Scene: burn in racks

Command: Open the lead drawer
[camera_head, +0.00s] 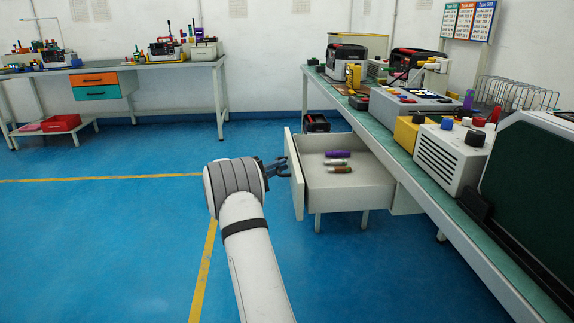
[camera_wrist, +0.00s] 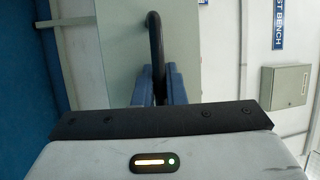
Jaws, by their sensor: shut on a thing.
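The lead drawer (camera_head: 345,190) is a white drawer under the right-hand bench, and it stands pulled out toward the left. Inside it lie a purple item (camera_head: 338,154), a red-and-white one (camera_head: 336,162) and a brown one (camera_head: 340,170). My gripper (camera_head: 278,168) is at the outer side of the drawer front (camera_head: 296,175). In the wrist view my gripper (camera_wrist: 160,88) has its blue fingers closed around the black bar handle (camera_wrist: 155,45) on the pale drawer front (camera_wrist: 115,45). Part of the handle is hidden between the fingers.
The long bench (camera_head: 393,150) with several instruments runs along the right. A black case (camera_head: 316,123) sits behind the drawer. A far bench with an orange-and-blue drawer unit (camera_head: 96,86) and a red bin (camera_head: 61,123) stands at the left. The blue floor (camera_head: 110,230) left of my arm is clear.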

